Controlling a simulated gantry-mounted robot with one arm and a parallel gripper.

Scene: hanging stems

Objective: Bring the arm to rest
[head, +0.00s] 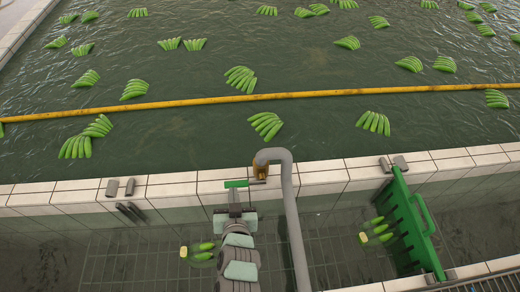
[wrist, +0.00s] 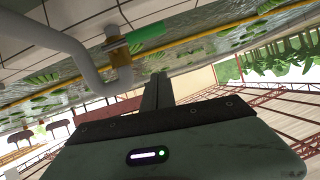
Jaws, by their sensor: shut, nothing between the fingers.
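My gripper (head: 234,196) is at the upper end of my arm in the lower middle of the head view, near the pool's tiled rim. Its fingers (wrist: 158,88) look closed together in the wrist view, with nothing between them. A green bar (head: 236,184) shows just beyond the fingertips in the head view, beside a brass fitting (head: 260,168) on a bent grey pipe (head: 287,205). In the wrist view the green bar (wrist: 146,38) is apart from the fingers. Whether the fingertips touch it is hard to tell in the head view.
The pool (head: 330,60) holds many floating green banana bunches, with a yellow boom (head: 330,93) across it. A green slotted gate (head: 405,222) stands in the right channel, near a cut bunch (head: 378,232). Another bunch (head: 203,250) lies close left of my arm.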

